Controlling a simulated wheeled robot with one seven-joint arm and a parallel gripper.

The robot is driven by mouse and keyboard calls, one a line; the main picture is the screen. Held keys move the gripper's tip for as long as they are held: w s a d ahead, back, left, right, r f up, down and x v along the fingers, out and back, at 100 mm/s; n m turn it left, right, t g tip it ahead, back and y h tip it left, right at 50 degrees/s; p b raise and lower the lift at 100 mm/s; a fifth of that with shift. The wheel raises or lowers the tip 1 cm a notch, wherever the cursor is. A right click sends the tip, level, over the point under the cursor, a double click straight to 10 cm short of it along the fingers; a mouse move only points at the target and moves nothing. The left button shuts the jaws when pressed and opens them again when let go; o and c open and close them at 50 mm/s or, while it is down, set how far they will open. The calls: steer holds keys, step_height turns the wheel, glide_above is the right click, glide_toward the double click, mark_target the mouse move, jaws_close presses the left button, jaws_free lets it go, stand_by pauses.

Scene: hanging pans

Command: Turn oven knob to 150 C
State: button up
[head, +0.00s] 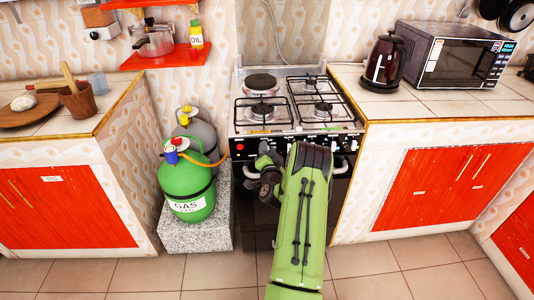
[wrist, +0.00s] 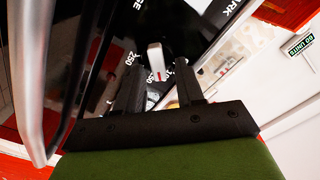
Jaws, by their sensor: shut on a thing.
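The oven knob (wrist: 155,58) shows in the wrist view as a white grip on a black dial panel. My gripper (wrist: 160,80) has its two dark fingers on either side of the knob and is shut on it. White numbers surround the knob; 250 reads clearly to its left, while others are partly covered by the fingers. Which number the knob points to cannot be told. In the head view, the oven (head: 240,146) stands under the gas hob, and my green arm reaches its front. The arm hides the fingertips and the held knob there.
A green gas cylinder (head: 187,186) stands on a stone block left of the oven. Counters with red doors flank it; a kettle (head: 384,60) and microwave (head: 455,56) stand on the right one. A metal bar (wrist: 38,80) runs close left of my gripper.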

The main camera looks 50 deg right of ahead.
steer(key=shift+s+d+f+m, duration=0.1)
steer(key=shift+f+m, duration=0.05)
steer(key=shift+m, duration=0.95)
steer(key=shift+s+f+m, duration=0.1)
steer(key=shift+f+m, duration=0.05)
steer(key=shift+m, duration=0.95)
steer(key=o, duration=1)
steer(key=shift+w, duration=0.1)
